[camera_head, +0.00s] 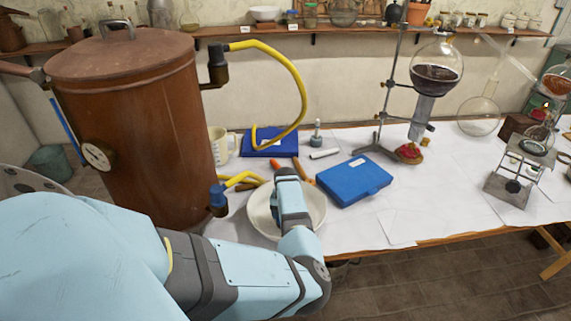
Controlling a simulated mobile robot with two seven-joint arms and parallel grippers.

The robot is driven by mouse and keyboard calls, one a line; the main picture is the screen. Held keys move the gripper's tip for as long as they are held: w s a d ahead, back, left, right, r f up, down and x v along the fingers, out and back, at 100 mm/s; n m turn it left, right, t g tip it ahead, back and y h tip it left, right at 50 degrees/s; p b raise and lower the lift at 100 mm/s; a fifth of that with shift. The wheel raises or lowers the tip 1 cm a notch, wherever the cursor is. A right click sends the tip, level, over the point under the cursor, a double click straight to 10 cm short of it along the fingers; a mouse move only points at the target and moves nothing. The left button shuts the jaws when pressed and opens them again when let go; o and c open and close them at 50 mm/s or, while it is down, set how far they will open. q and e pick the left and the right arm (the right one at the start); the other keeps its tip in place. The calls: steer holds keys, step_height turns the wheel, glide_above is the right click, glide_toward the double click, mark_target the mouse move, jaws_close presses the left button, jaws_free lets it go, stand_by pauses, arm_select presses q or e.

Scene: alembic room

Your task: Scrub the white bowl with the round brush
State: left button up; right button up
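The white bowl (262,218) stands on the paper-covered table near its front edge. My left gripper (287,176) is over the bowl, and my wrist hides much of the bowl's inside. The fingertips are too small and covered to show whether they are open or hold anything. I cannot clearly make out the round brush. A small upright item with a grey stem and round base (316,138) stands behind the bowl, but I cannot tell if it is a brush. My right gripper is not in view.
A large brown metal tank (135,130) with a yellow hose (290,75) stands left of the bowl. A blue case (353,181) is close on the right. An orange-handled tool (275,166) lies behind. A flask stand (390,90) and glassware are farther right. Paper-covered space (420,205) lies between.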

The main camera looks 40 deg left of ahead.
arm_select(q)
steer(key=shift+w+a+r+p, duration=0.1)
steer(key=shift+r+p, duration=0.55)
steer(key=shift+r, duration=0.5)
steer(key=shift+w+r+p, duration=0.15)
steer(key=shift+r+p, duration=1.05)
steer(key=shift+r, duration=0.1)
step_height(320, 180, up, 2)
steer(key=shift+w+a+p, duration=0.1)
steer(key=shift+p, duration=0.65)
steer(key=shift+w+a+r+p, duration=0.1)
steer(key=shift+r+p, duration=0.55)
steer(key=shift+r, duration=0.25)
steer(key=shift+w+a+r+p, duration=0.1)
steer(key=shift+r+p, duration=0.5)
steer(key=shift+r, duration=0.3)
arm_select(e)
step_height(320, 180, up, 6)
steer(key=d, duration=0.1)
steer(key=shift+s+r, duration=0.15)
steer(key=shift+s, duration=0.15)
arm_select(q)
steer(key=shift+d, duration=0.1)
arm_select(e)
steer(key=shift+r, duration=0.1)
arm_select(q)
steer(key=shift+r+p, duration=1.3)
steer(key=shift+r, duration=0.7)
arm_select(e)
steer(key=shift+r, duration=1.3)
